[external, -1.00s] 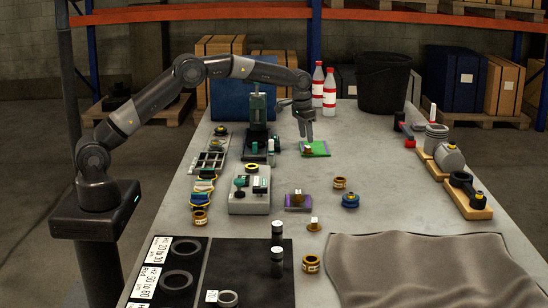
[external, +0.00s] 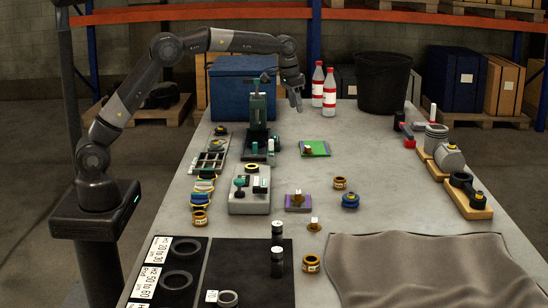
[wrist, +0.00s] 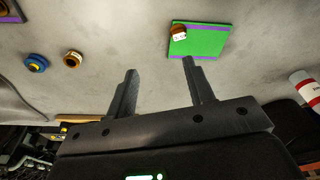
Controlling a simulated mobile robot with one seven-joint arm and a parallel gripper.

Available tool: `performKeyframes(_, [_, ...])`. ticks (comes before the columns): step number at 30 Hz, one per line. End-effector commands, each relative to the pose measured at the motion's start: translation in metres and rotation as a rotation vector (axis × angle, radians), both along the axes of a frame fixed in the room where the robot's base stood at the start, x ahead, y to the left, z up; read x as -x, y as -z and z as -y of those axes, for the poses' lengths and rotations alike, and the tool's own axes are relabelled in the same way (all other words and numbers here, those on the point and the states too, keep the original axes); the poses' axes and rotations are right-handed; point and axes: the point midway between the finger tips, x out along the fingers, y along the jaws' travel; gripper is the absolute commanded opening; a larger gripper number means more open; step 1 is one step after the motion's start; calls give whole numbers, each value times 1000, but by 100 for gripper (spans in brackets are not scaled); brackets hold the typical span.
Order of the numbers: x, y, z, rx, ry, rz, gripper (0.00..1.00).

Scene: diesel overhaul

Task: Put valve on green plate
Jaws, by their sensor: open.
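The green plate (external: 318,148) lies flat on the table beyond its middle. A small brown-orange part with a white tag (external: 308,149), which looks like the valve, rests on it near its left edge. In the wrist view the green plate (wrist: 208,42), with a purple border strip, is at the upper right, and the tagged part (wrist: 179,33) sits on its left side. My gripper (external: 296,106) is raised above the table behind the plate. In the wrist view my gripper (wrist: 159,67) has its fingers apart, with only bare table between them.
A purple plate (external: 290,207) with a brass part is nearer on the table. A green press-like stand (external: 258,128) is left of the green plate. Two red-labelled bottles (external: 329,92) and a black bucket (external: 383,83) stand at the back. Table around the plate is clear.

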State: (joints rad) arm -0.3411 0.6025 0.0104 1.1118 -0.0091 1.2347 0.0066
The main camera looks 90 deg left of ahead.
Motion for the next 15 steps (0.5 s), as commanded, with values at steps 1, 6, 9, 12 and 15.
performKeyframes(1, [12,-17,16,-5,15,14,48])
performKeyframes(6, [55,-55,60,-15,58,51,48])
performKeyframes(9, [85,-73,85,-21,83,73,48])
performKeyframes(12, [116,-86,109,-26,109,94,48])
performKeyframes(15, [149,-95,131,-31,135,116,48])
